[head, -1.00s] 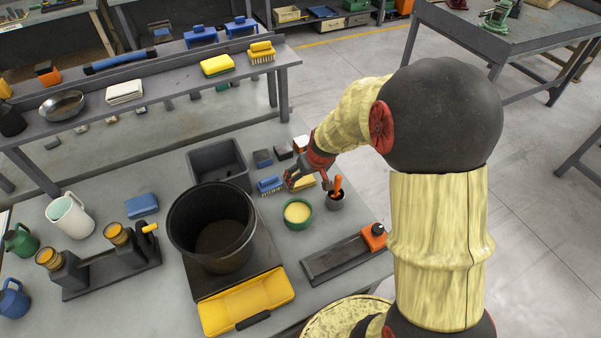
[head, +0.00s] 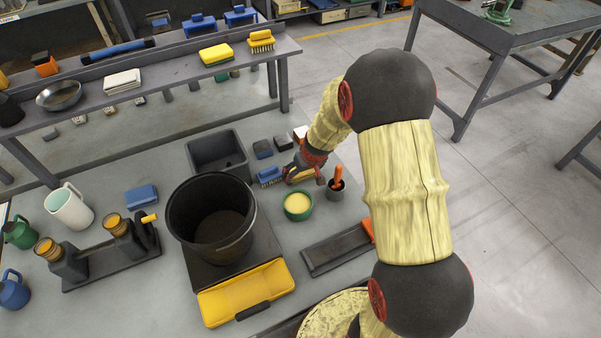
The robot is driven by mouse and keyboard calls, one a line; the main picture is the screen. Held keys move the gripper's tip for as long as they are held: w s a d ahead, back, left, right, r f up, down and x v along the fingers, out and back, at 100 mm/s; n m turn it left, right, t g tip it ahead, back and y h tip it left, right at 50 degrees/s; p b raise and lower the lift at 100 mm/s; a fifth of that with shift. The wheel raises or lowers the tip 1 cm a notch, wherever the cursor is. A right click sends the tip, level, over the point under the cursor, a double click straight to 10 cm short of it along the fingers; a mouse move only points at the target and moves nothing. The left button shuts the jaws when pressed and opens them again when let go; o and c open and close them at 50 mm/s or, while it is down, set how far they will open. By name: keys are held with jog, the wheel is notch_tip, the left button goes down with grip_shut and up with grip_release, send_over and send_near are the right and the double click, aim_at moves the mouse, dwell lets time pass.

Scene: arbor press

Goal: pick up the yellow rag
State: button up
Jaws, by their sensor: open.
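The yellow rag (head: 301,175) lies on the grey bench, beside a blue brush (head: 269,178) and behind a green bowl (head: 298,205). My gripper (head: 304,181) is low over the rag with its fingers open, one toward each end of it. The gripper and wrist hide part of the rag. I cannot tell whether the fingers touch it.
A dark cup with an orange-handled tool (head: 336,187) stands close to the right of the gripper. A large black pot (head: 211,220), a grey bin (head: 218,155) and a yellow tray (head: 245,292) stand to the left. A shelf (head: 150,80) runs behind.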

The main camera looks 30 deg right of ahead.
aim_at(303, 174)
jog(key=shift+c, duration=0.2)
jog(key=c, duration=0.7)
jog(key=shift+c, duration=0.2)
jog(key=shift+r, duration=0.1)
jog(key=shift+r+p, duration=0.3)
jog(key=shift+r, duration=0.2)
notch_tip(303, 174, up, 2)
jog(key=shift+r+p, duration=0.25)
jog(key=shift+p, duration=0.2)
jog(key=s+a+r+p, duration=0.3)
jog(key=s+a+r, duration=0.4)
jog(key=s, duration=0.5)
notch_tip(303, 174, up, 2)
jog(key=shift+r, duration=0.2)
